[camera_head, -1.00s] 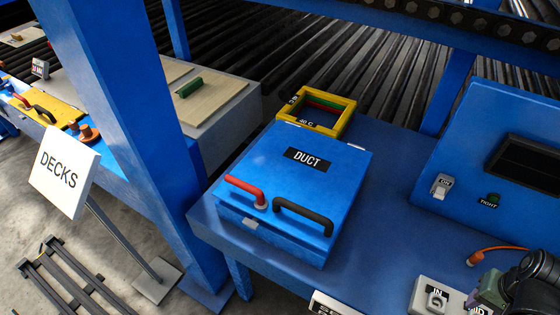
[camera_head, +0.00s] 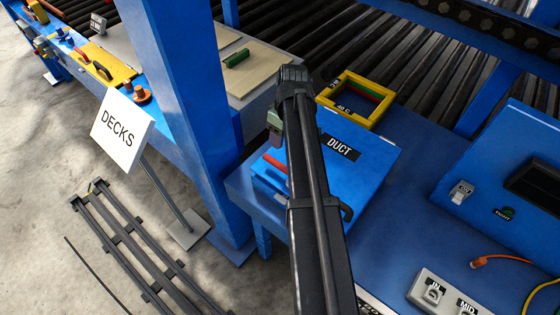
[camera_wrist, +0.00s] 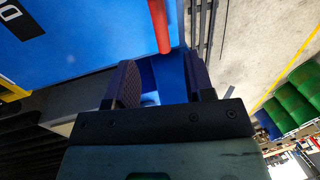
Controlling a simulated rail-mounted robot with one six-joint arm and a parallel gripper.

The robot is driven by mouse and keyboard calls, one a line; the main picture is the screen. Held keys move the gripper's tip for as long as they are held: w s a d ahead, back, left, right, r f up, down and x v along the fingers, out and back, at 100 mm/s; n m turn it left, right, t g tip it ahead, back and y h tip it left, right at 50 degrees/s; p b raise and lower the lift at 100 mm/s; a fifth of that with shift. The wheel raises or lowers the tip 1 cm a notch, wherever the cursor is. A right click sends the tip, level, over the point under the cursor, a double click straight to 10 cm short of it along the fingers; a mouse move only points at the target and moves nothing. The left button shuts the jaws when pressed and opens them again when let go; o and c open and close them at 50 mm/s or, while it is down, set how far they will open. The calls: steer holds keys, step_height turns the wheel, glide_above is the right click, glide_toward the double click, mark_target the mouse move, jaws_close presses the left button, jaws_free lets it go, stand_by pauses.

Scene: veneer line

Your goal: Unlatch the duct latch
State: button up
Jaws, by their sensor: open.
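The blue duct box (camera_head: 372,160) with its "DUCT" label stands on the blue bench. Its red latch handle (camera_head: 274,163) shows at the left of the lid, partly hidden behind my arm. The black lid handle (camera_head: 346,213) is mostly covered by my arm. My gripper (camera_head: 275,128) is by the lid's left side, near the red handle; its fingers are hard to see there. In the wrist view my gripper (camera_wrist: 160,70) is open and empty, and the end of the red handle (camera_wrist: 158,25) shows just beyond and between the fingertips. I cannot tell the exact gap.
A yellow frame (camera_head: 329,93) lies behind the box. A blue post (camera_head: 195,130) and the "DECKS" sign (camera_head: 122,131) stand to the left. A blue control cabinet (camera_head: 510,160) and a switch box (camera_head: 440,292) are to the right. Bare bench lies between.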

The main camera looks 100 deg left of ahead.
mark_target(279, 163)
steer(key=f+b, duration=0.3)
steer(key=d+f+b, duration=0.1)
steer(key=f+b, duration=0.5)
steer(key=f, duration=0.1)
steer(key=shift+s+d, duration=0.3)
steer(key=shift+s, duration=0.1)
steer(key=shift+r, duration=0.1)
jaws_close()
